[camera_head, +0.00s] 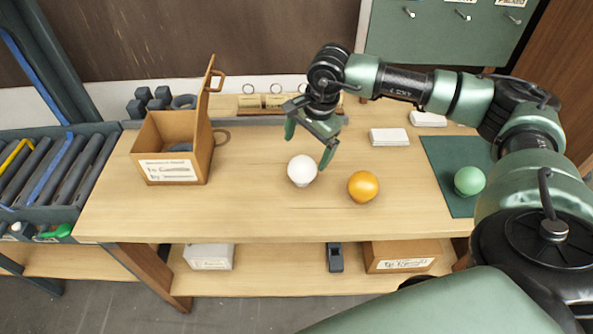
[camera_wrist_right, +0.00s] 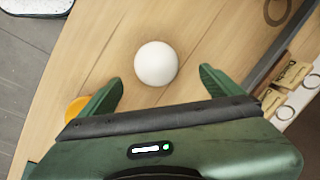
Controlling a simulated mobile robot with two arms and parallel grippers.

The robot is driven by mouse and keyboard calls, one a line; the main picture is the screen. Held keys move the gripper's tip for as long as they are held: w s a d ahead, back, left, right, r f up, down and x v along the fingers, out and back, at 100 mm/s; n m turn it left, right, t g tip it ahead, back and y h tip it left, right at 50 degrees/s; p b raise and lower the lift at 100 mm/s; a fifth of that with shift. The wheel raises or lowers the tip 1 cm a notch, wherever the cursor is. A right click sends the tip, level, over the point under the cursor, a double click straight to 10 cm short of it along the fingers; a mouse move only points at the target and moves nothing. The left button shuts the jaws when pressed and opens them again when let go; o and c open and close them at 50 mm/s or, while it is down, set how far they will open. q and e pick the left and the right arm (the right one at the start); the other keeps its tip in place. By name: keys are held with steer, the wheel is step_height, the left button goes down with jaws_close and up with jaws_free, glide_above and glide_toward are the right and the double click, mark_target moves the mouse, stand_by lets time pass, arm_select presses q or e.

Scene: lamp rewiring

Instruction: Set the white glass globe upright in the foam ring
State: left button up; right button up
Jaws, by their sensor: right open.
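The white glass globe (camera_head: 302,170) rests on the wooden table near its front middle. It also shows in the right wrist view (camera_wrist_right: 156,64), between and just beyond my open fingertips. My right gripper (camera_head: 308,146) is open and empty, with its fingers pointing down close above and behind the globe. In the right wrist view my gripper (camera_wrist_right: 161,76) has one finger on each side of the globe, apart from it. My left gripper is not in view.
An orange ball (camera_head: 363,186) sits close right of the globe. A green ball (camera_head: 469,181) rests on a green mat (camera_head: 440,150) at the right. An open wooden box (camera_head: 170,170) stands at the left. White blocks (camera_head: 389,137) lie behind. The table left of the globe is clear.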

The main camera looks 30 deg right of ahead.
mark_target(305, 161)
steer(key=shift+d+f, duration=0.2)
steer(key=shift+f, duration=0.1)
steer(key=p+x, duration=0.1)
steer(key=x, duration=0.1)
steer(key=p+x, duration=0.1)
steer(key=x, duration=0.1)
steer(key=p+x, duration=0.1)
steer(key=x, duration=0.1)
steer(key=shift+s+a+f, duration=0.1)
steer(key=shift+s+f, duration=0.1)
steer(key=shift+w+f, duration=0.1)
steer(key=shift+f, duration=0.3)
steer(key=c, duration=1.4)
steer(key=shift+r, duration=0.1)
steer(key=shift+c, duration=0.2)
